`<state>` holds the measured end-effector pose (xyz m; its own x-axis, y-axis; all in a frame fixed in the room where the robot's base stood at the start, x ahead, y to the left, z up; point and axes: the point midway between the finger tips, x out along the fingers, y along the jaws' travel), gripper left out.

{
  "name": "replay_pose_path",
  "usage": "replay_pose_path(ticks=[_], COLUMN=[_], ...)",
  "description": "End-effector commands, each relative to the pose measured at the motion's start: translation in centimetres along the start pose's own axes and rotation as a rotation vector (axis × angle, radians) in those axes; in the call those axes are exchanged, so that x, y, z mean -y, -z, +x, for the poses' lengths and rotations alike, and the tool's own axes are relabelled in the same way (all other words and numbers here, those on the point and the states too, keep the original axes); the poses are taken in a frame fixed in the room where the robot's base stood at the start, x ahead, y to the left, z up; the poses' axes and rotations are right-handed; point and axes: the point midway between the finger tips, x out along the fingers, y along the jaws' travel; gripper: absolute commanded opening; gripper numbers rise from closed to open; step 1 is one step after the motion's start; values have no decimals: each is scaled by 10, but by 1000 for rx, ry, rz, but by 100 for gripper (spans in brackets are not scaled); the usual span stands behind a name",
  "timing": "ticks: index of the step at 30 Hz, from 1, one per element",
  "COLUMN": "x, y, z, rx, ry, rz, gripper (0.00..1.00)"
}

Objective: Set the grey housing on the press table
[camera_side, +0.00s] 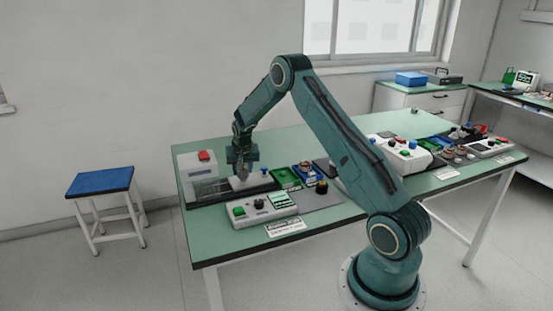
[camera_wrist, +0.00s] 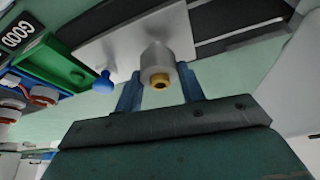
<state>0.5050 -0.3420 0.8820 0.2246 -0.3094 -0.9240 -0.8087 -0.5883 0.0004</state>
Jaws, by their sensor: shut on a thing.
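The grey housing (camera_wrist: 157,58) is a short light-grey cylinder with a brass centre, held between the two blue fingers of my gripper (camera_wrist: 158,88) in the wrist view. Behind it in that view is a flat pale-grey plate (camera_wrist: 108,42), likely the press table, with a blue knob (camera_wrist: 103,82) at its edge. I cannot tell whether the housing touches the plate. In the side view my gripper (camera_side: 243,169) points down over the pale plate (camera_side: 258,181) at the left of the green bench. The housing is too small to make out there.
A clear-sided machine with a red button (camera_side: 204,155) stands close left of my gripper. A control box with a green button (camera_side: 239,211) is in front. Green (camera_side: 286,178) and blue (camera_side: 306,174) trays lie to the right.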

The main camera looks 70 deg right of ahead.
Motion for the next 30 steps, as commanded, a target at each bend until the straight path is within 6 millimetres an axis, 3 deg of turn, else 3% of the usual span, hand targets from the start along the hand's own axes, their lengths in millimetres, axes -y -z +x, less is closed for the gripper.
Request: replay_pose_path(ticks=[30], x=[0], y=[-4], z=[10], rx=[0], ry=[0], rz=[0], gripper=[15])
